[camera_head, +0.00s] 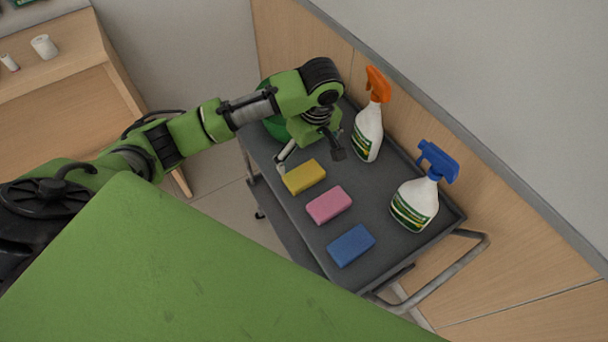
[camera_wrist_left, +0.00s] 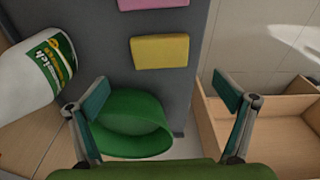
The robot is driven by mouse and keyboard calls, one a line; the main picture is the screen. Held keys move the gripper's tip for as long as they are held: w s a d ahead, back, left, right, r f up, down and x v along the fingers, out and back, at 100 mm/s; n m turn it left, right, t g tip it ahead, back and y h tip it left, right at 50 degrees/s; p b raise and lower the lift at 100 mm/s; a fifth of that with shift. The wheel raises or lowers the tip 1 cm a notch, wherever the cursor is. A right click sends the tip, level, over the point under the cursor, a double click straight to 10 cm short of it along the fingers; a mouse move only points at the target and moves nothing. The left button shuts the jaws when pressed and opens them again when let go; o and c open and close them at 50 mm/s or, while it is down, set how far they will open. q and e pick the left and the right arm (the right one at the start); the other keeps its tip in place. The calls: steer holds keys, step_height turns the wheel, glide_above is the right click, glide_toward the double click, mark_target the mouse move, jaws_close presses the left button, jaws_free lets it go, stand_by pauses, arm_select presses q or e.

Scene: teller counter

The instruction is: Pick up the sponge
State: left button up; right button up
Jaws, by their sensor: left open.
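Three sponges lie in a row on the grey cart top (camera_head: 385,182): a yellow sponge (camera_head: 304,177), a pink sponge (camera_head: 329,205) and a blue sponge (camera_head: 351,246). My left gripper (camera_head: 310,158) is open and empty above the cart, close by the far side of the yellow sponge. In the left wrist view the yellow sponge (camera_wrist_left: 160,51) lies ahead of the gap between the open fingers. Part of the pink sponge (camera_wrist_left: 152,4) shows at that view's top edge. The blue sponge is outside that view. My right gripper is not in view.
A green bowl (camera_head: 272,126) stands at the cart's far end, partly behind my left arm. An orange-headed spray bottle (camera_head: 367,135) and a blue-headed one (camera_head: 414,205) stand along the wall side. A wooden cabinet (camera_head: 60,100) is at the left.

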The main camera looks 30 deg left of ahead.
mark_target(304, 174)
arm_select(q)
steer(key=f, duration=0.3)
steer(key=shift+w+a+f, duration=0.15)
steer(key=shift+a+f, duration=0.1)
steer(key=shift+f, duration=0.1)
steer(key=f, duration=0.2)
steer(key=f+p, duration=0.1)
steer(key=f, duration=0.1)
steer(key=shift+a+f+p, duration=0.2)
steer(key=shift+f+p, duration=0.1)
steer(key=shift+f, duration=0.45)
steer(key=c, duration=1)
